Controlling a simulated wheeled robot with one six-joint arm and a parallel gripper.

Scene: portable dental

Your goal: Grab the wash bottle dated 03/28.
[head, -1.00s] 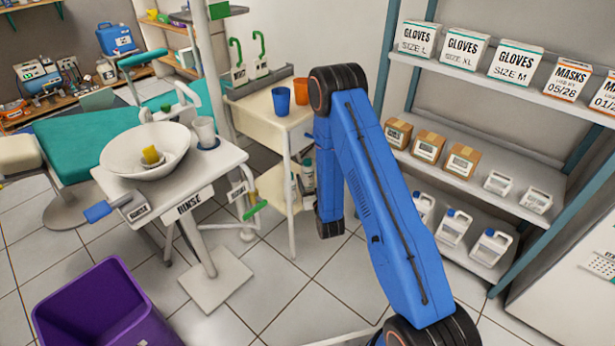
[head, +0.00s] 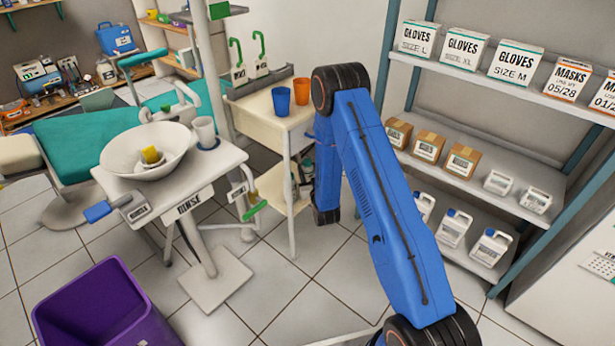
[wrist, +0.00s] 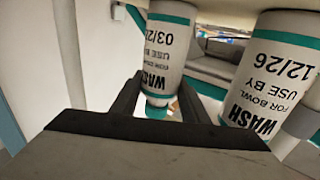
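The wash bottle dated 03/2-something (wrist: 168,48), its last digit partly cut off, is white with teal bands and shows upside down in the wrist view. My gripper (wrist: 160,88) is open, with one dark finger on each side of this bottle's lower pictured end. I cannot tell whether either finger touches it. A second wash bottle (wrist: 275,72), dated 12/26, stands close by on the right. In the head view, my gripper is hidden, and a bottle (head: 307,169) shows only partly on the cart's lower shelf beside my arm; its label is unreadable.
The cream cart (head: 262,118) bears a blue cup (head: 281,101) and an orange cup (head: 301,91). A shelf rack (head: 490,183) with boxes and jugs stands right of my arm. The rinse stand (head: 222,160) and purple bin (head: 105,310) are at the left.

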